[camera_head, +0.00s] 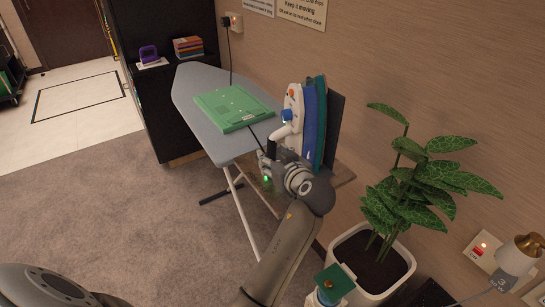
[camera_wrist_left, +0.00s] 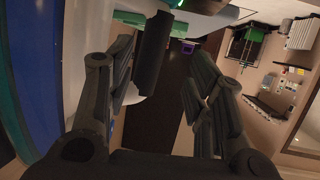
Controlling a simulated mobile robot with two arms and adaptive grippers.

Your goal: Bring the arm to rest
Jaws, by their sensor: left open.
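My left gripper (camera_head: 266,163) is just in front of the iron (camera_head: 292,104), at the near end of the ironing board (camera_head: 190,88). The iron stands on end, with a white body, a blue knob and a blue and green plate side. In the left wrist view my gripper (camera_wrist_left: 158,78) has its two dark fingers spread apart. A dark, rod-like part (camera_wrist_left: 152,52) shows between and beyond them; I cannot tell whether a finger touches it. The blue plate also shows close by at the left edge of that view. My right gripper is not in view.
A black cabinet (camera_head: 150,100) stands behind the board. Carpet (camera_head: 110,215) at left is clear.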

